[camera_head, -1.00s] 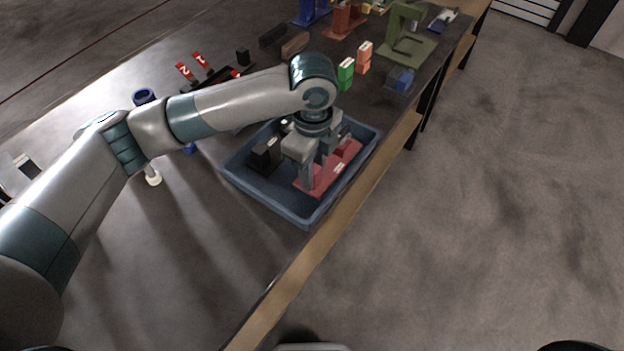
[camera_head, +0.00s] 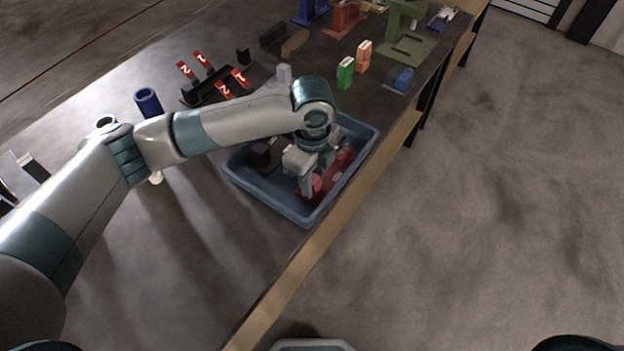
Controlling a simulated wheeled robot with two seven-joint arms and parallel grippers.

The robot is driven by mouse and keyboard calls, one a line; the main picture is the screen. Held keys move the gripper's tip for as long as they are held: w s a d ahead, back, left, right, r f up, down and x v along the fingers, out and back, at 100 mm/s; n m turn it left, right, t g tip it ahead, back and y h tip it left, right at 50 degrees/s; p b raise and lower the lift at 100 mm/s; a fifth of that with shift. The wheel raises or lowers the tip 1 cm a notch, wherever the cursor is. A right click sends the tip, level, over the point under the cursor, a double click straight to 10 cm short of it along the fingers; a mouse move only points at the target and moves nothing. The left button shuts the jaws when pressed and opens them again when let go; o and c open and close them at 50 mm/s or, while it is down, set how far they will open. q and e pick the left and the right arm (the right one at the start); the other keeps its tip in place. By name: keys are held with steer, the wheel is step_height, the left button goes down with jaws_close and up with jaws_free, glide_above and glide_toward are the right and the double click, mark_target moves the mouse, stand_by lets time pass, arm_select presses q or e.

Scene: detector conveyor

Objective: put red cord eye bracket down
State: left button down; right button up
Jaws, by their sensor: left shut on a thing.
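The red cord eye bracket (camera_head: 341,162) is inside the blue tray (camera_head: 262,197), on its right side. My left gripper (camera_head: 317,188) reaches down into the tray and is shut on the bracket. The fingers and wrist hide much of the bracket, and I cannot tell whether it touches the tray floor. A dark block-like part (camera_head: 263,155) lies in the left part of the same tray. My right gripper is not in view.
The tray stands near the table's wooden front edge (camera_head: 290,272). Behind my arm are a black rack with red numbered tags (camera_head: 225,90), a blue cylinder (camera_head: 148,102), a green block (camera_head: 345,73) and an orange block (camera_head: 363,56). The near tabletop is clear.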

arm_select(q)
steer(key=c, duration=1.5)
jaws_free()
steer(key=shift+f, duration=0.15)
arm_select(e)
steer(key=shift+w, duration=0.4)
arm_select(q)
steer(key=shift+r, duration=0.8)
step_height(320, 180, up, 4)
steer(key=shift+f+b, duration=0.1)
steer(key=shift+b, duration=0.65)
step_height(320, 180, up, 6)
steer(key=shift+f+b, duration=0.2)
steer(key=shift+b, duration=0.35)
steer(key=shift+r, duration=0.7)
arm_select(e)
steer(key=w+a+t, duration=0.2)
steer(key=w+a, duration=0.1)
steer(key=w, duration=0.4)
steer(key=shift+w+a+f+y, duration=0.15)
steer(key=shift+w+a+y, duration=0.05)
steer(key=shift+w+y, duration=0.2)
